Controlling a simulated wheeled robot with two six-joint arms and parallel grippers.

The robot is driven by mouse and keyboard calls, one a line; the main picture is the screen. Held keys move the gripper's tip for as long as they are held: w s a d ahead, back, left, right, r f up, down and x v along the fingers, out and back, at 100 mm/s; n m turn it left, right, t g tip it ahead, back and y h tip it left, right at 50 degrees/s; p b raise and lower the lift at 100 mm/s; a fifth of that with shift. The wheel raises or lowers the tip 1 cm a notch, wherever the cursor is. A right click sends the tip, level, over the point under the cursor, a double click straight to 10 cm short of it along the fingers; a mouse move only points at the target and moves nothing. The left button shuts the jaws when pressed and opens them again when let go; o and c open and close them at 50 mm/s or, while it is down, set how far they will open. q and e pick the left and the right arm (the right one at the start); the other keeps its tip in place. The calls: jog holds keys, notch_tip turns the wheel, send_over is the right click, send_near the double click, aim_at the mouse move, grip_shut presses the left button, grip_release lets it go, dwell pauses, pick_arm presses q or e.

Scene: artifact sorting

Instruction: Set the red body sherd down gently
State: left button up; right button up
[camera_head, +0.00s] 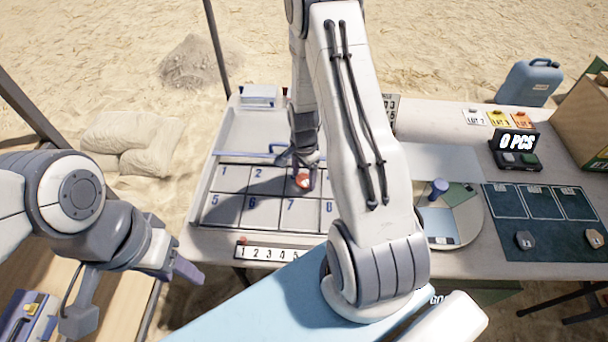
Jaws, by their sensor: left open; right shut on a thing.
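The red body sherd (303,181) is a small red-orange piece with a pale patch. My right gripper (304,172) is shut on it, pointing down over the numbered tray (205,190). The sherd is near the cells marked 2 and 7, where number 3 would be hidden. I cannot tell whether it touches the tray floor. My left gripper (184,268) is open, low at the left, in front of the tray and away from the sherd.
A blue bar (257,155) crosses the tray behind the sherd. My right arm hides the tray's right side. A round plate (470,222), a dark green mat (550,240) and a "0 PCS" counter (516,142) stand to the right. A number strip (262,253) lies in front.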

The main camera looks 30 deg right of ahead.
aim_at(304, 181)
jog(key=o, duration=1.3)
jog(key=shift+f, duration=0.1)
notch_tip(304, 181, up, 12)
jog(key=s+a+r+n, duration=0.2)
jog(key=a+r+n, duration=0.25)
jog(key=a, duration=0.35)
jog(key=s+a+r+n, duration=0.2)
jog(key=a+r+n, duration=0.1)
jog(key=a+n, duration=0.3)
jog(key=shift+s+a+r+n+y, duration=0.15)
jog(key=shift+s+a+r+n, duration=0.75)
jog(key=shift+s+a+n, duration=1.5)
jog(key=shift+s+a+r+n+y, duration=0.2)
jog(key=shift+s+a+r+n, duration=0.95)
jog(key=shift+s+n, duration=1.4)
jog(key=shift+s+a+r+n+y, duration=0.15)
jog(key=shift+s+a+r+n, duration=0.5)
jog(key=shift+s+a+n, duration=1.9)
jog(key=shift+s+d+m, duration=0.5)
jog(key=shift+s+m, duration=0.05)
jog(key=shift+m, duration=0.3)
